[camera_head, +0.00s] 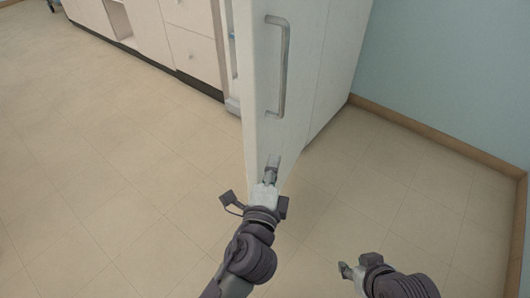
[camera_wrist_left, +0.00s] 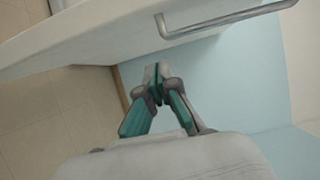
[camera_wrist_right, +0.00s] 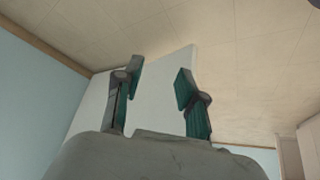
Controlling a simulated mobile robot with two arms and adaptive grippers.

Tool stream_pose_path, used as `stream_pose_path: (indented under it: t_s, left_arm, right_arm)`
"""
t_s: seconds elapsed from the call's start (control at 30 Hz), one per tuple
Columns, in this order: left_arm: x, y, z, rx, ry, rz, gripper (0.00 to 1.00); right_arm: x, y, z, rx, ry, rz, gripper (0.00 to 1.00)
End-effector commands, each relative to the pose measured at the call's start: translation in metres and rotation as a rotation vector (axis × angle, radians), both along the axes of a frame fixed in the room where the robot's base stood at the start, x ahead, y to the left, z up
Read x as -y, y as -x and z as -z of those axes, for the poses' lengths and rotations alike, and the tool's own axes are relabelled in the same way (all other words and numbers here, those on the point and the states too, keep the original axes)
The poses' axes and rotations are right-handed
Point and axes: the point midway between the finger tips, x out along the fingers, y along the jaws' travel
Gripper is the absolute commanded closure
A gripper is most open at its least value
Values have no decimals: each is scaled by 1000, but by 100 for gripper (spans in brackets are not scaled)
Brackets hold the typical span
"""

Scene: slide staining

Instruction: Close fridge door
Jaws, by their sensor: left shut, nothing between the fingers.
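The white fridge door (camera_head: 258,115) stands open in the head view, its near edge toward me and a narrow strip of the interior showing to its left. Its grey bar handle (camera_head: 282,70) is on the outer face; the handle also shows in the left wrist view (camera_wrist_left: 215,28). My left gripper (camera_head: 272,164) is shut and empty, in front of the door's lower part below the handle. I cannot tell if it touches the door. The left wrist view shows its fingertips (camera_wrist_left: 158,72) together. My right gripper (camera_head: 345,270) is low at the right, open and empty; its fingers are apart in the right wrist view (camera_wrist_right: 159,82).
White cabinets with drawers (camera_head: 190,45) stand left of the fridge. A pale blue wall (camera_head: 450,75) with a brown skirting board (camera_head: 435,135) is at the right. The tiled floor (camera_head: 110,170) left of the door is clear.

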Motion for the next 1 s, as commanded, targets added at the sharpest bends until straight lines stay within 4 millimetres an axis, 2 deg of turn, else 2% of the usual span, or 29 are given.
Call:
stream_pose_path:
  t_s: [0.17,0.53,0.7,1.0]
  left_arm:
    - [4,-25,-2,3,1,-2,100]
    - [14,-100,0,-1,0,-1,100]
    - [-11,-107,0,-2,-1,-1,100]
    - [-21,-111,0,-4,1,0,100]
  right_arm:
    - [-2,-7,-3,37,-8,-3,60]
    - [-18,-51,-27,290,-63,-23,60]
    - [-19,-54,-30,312,-68,-24,60]
    - [-20,-57,-33,330,-71,-25,60]
